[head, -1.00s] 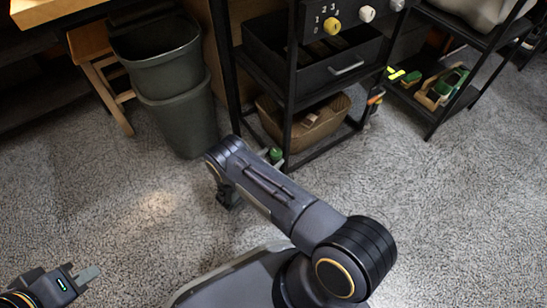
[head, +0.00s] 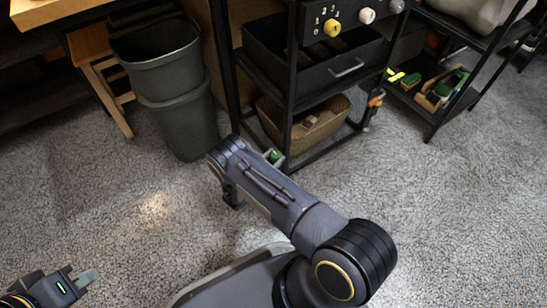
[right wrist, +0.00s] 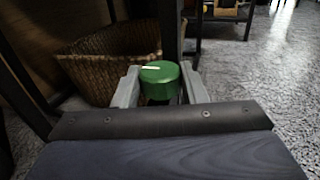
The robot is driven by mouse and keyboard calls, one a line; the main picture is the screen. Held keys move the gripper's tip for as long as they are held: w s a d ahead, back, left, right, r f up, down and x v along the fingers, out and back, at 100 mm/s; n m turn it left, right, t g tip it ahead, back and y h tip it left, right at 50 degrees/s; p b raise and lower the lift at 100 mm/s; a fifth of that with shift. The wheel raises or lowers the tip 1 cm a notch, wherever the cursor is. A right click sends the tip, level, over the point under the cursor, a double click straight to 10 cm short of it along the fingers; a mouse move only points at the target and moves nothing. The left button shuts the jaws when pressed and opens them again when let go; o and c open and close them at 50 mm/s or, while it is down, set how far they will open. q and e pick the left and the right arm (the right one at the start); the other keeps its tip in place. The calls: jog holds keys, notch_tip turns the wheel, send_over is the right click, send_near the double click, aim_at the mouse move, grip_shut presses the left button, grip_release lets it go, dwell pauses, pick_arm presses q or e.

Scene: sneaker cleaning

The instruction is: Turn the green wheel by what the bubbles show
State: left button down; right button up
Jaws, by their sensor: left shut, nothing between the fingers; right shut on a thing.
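The green wheel (right wrist: 159,80) sits low by the foot of the black rack. It is a ribbed round knob with a pale mark line on top, pointing to the left in the right wrist view. My right gripper (right wrist: 160,88) is shut on it, one finger on each side. In the head view only a bit of the wheel (head: 275,156) shows past my right arm. My left gripper (head: 86,277) is shut and empty at the lower left, over the carpet. No bubbles can be made out in either view.
The black rack (head: 291,90) holds a panel with a yellow knob (head: 333,29) and white knobs, and a drawer. A wicker basket (head: 313,126) stands on its bottom shelf. Grey bins (head: 180,115) stand left. A second shelf (head: 432,117) stands right. The carpet in front is clear.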

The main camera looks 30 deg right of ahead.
jog(key=n+t, duration=0.1)
jog(key=n+t+y+p, duration=0.1)
jog(key=t, duration=0.1)
jog(key=shift+s+r+n+y, duration=0.15)
jog(key=shift+s+n+y, duration=0.05)
jog(key=shift+n+y, duration=0.1)
jog(key=n+t+y, duration=0.2)
jog(key=shift+d+t+p, duration=0.1)
jog(key=shift+t+p, duration=0.3)
jog(key=o, duration=1)
jog(key=shift+c, duration=0.2)
jog(key=shift+s, duration=0.1)
jog(key=shift+s+a, duration=0.25)
jog(key=shift+a, duration=0.1)
jog(key=p+v, duration=0.2)
jog(key=v, duration=0.5)
